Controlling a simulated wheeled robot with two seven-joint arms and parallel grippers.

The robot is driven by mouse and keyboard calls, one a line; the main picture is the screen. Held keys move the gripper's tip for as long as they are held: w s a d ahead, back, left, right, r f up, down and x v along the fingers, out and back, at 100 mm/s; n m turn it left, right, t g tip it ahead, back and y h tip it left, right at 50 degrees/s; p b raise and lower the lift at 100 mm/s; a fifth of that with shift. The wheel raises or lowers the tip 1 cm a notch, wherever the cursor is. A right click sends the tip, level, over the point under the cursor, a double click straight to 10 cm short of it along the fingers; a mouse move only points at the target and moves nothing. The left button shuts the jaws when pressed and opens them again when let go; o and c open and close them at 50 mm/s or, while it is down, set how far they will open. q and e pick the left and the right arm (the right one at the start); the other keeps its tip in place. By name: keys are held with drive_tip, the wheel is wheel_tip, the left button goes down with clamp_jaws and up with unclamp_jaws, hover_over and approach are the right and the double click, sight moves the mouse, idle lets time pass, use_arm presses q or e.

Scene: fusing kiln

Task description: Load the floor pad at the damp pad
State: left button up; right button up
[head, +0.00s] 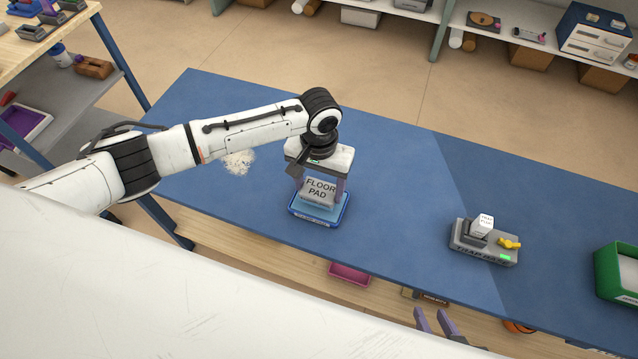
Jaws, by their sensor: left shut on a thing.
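The floor pad (318,190) is a grey block with "FLOOR PAD" printed on its face. It is between the purple fingers of my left gripper (320,192), which is shut on it. The pad is over or in a small blue tray (301,212) on the blue table; I cannot tell if it touches the tray's bottom. Any label naming the damp pad is not readable here. My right gripper (437,322) shows only its two purple fingertips at the bottom edge. They are apart, with nothing between them.
A grey base (467,249) with a white block, a yellow part and a green light stands on the table (390,180) at right. A green bin (610,275) is at the far right. White powder (238,161) lies left of the tray. The table's middle is clear.

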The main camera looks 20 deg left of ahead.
sight(319, 190)
use_arm(q)
drive_tip(key=shift+r, duration=2.55)
